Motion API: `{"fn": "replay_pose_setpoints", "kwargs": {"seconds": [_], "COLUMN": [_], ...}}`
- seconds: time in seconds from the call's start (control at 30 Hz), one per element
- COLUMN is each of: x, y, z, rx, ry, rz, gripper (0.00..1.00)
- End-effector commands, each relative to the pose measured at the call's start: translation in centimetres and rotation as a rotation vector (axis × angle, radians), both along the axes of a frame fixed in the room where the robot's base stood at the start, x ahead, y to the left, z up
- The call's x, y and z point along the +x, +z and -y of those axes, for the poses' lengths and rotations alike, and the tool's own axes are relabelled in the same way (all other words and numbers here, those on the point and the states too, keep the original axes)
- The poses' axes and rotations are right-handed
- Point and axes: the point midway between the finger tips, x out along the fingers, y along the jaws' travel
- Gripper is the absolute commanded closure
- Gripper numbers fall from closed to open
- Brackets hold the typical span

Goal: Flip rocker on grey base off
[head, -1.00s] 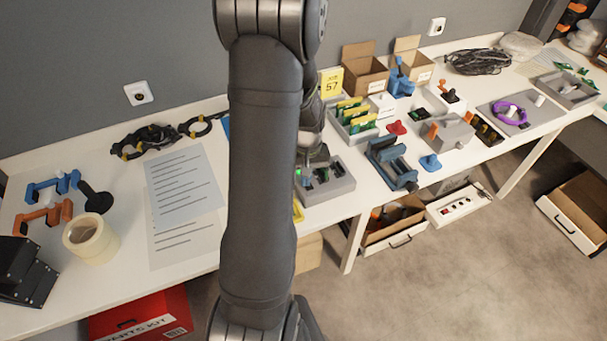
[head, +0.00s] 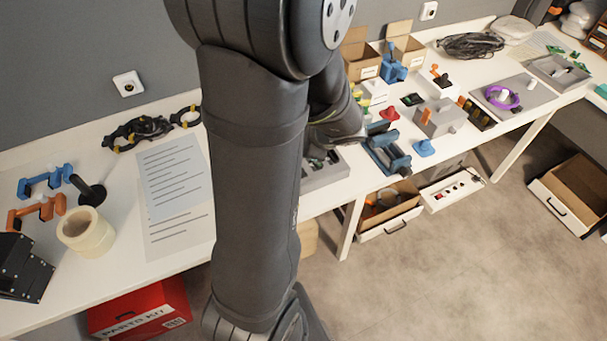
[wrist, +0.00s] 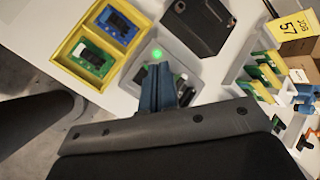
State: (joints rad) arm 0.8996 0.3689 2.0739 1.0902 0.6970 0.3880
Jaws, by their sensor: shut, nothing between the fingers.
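The grey base (wrist: 142,72) lies beyond my fingertips in the wrist view, with a lit green lamp (wrist: 157,53) on it. Dark parts show beside my fingers, but I cannot tell the rocker's shape or tilt. My gripper (wrist: 157,72) is shut and empty, its blue-grey fingers together over the base, just below the lamp in the picture. I cannot tell whether they touch anything. In the head view, part of the grey base (head: 324,176) shows at the table's front edge; my arm hides the rest, including the lamp and fingertips.
A yellow tray (wrist: 71,35) with a green and a blue board is left of the base in the wrist view. A black box (wrist: 198,25) stands beyond it. Slotted boards and the yellow job sign (wrist: 291,27) are at right. A blue vise-like fixture (head: 385,153) stands nearby.

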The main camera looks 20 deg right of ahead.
Motion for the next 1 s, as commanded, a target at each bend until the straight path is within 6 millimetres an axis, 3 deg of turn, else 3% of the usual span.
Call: {"fn": "replay_pose_setpoints", "kwargs": {"seconds": [0.47, 1.0], "x": [-0.1, -0.9], "y": [-0.5, -7.3], "z": [0.0, 0.0], "rx": [0.005, 0.006], "ry": [-0.007, -0.008], "rz": [0.001, 0.000], "gripper": [1.00, 1.00]}}
